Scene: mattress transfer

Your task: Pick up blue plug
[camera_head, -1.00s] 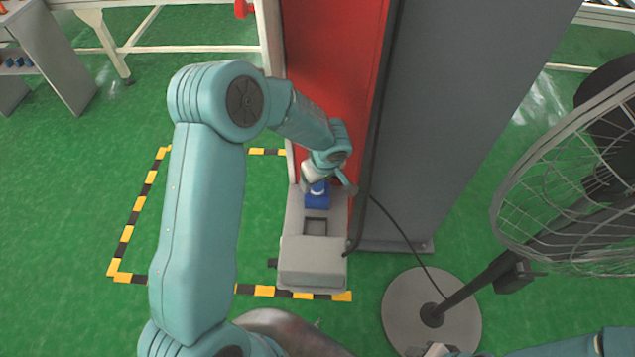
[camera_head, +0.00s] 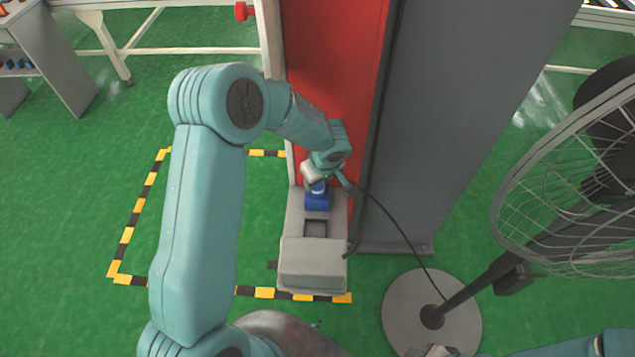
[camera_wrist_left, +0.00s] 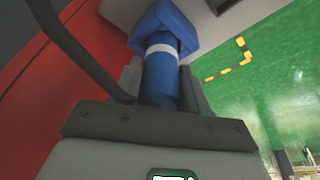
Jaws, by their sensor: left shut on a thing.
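The blue plug (camera_head: 317,200) is at the foot of the red panel, over the grey housing, in the head view. In the left wrist view the plug (camera_wrist_left: 163,55) shows a wide blue head, a white band and a round blue body. My left gripper (camera_head: 322,184) is shut on the plug's round body, with grey fingers on both sides of it (camera_wrist_left: 162,85). I cannot tell whether the plug touches the housing below. My right gripper is not clearly seen; only part of my right arm shows at the bottom right edge.
A grey box with an open slot (camera_head: 315,228) sits just in front of the plug. A black cable (camera_head: 400,225) runs from near the gripper to the round fan base (camera_head: 460,325). The caged fan (camera_head: 575,180) stands at right. Yellow-black tape (camera_head: 128,232) marks the green floor at left.

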